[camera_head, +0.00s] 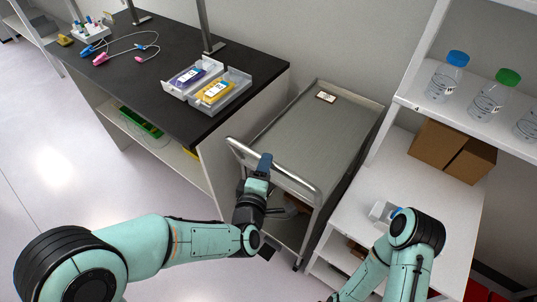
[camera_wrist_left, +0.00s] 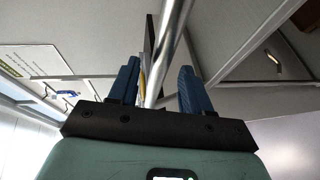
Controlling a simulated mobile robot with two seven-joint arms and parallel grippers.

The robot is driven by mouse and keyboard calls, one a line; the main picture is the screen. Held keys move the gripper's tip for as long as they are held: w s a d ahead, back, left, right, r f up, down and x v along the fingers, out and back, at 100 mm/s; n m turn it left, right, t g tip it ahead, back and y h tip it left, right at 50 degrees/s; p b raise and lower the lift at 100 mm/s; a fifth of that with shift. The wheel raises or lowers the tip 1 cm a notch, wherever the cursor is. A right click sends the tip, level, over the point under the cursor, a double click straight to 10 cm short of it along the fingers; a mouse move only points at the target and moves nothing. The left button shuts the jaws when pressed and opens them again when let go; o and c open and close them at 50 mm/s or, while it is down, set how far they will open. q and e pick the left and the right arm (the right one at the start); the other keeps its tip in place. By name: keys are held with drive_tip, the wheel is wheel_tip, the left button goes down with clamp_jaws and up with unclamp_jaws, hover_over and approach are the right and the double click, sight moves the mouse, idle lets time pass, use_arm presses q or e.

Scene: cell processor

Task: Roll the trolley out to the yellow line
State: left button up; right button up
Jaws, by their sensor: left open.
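The grey metal trolley (camera_head: 318,132) stands between the black-topped bench and the white shelving, with its tubular handle (camera_head: 296,181) on the near side. My left gripper (camera_head: 265,163) is at the handle, its blue fingers open. In the left wrist view the handle bar (camera_wrist_left: 174,45) runs between the two blue fingers of my left gripper (camera_wrist_left: 158,88), which are apart and not closed on it. My right arm shows at the lower right, but its gripper is out of view. No yellow line shows in either view.
The black bench (camera_head: 150,80) stands close to the trolley's left and carries an open case (camera_head: 235,92) with coloured packs. White shelving (camera_head: 425,205) with bottles and a cardboard box (camera_head: 452,152) stands close on the right. Pale floor (camera_head: 60,130) is clear left of the bench.

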use_arm(q)
drive_tip(key=shift+x, duration=2.4)
clamp_jaws()
